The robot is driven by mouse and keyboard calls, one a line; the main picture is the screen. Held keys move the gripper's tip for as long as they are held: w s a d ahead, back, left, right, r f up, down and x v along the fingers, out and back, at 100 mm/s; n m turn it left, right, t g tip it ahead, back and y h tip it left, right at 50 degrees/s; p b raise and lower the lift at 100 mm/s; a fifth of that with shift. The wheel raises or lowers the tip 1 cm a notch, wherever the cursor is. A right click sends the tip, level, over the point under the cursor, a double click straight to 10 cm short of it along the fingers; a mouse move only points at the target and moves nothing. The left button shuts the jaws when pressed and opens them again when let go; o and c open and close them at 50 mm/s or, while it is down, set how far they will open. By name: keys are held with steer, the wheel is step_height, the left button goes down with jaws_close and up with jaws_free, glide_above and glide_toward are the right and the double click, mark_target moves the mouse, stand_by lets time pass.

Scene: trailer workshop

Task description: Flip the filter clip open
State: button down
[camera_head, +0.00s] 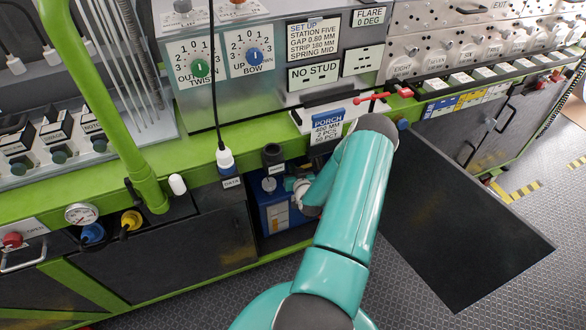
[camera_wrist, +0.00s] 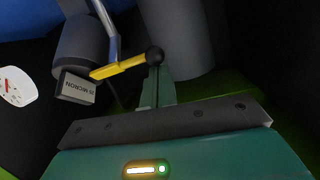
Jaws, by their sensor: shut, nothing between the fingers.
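The filter clip shows in the wrist view as a yellow lever (camera_wrist: 118,69) with a black ball end, joined to a bent grey metal rod (camera_wrist: 106,20). In the head view, my wrist reaches into the recess under the green bench edge, and the clip cannot be made out there.
A blue box (camera_head: 279,217) stands in the recess beside my wrist. A larger grey cylinder (camera_wrist: 177,35) stands behind the ball. A dark open panel (camera_head: 465,225) lies to the right.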

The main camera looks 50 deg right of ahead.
steer(key=shift+s+a+f+n+t+y, duration=0.1)
steer(key=shift+f+n+t+y, duration=0.15)
steer(key=shift+n, duration=0.35)
steer(key=shift+s+a+f+n+t+y, duration=0.15)
steer(key=shift+n+y, duration=0.2)
steer(key=shift+n, duration=0.25)
steer(key=s+f+n+y, duration=0.2)
steer(key=n+y, duration=0.2)
steer(key=n, duration=0.4)
steer(key=s+d+f+n+y, duration=0.1)
steer(key=n+y, duration=0.3)
steer(key=n, duration=0.5)
steer(key=shift+s+d+f+g, duration=0.15)
steer(key=shift+s+f+g, duration=0.25)
steer(key=shift+s, duration=0.45)
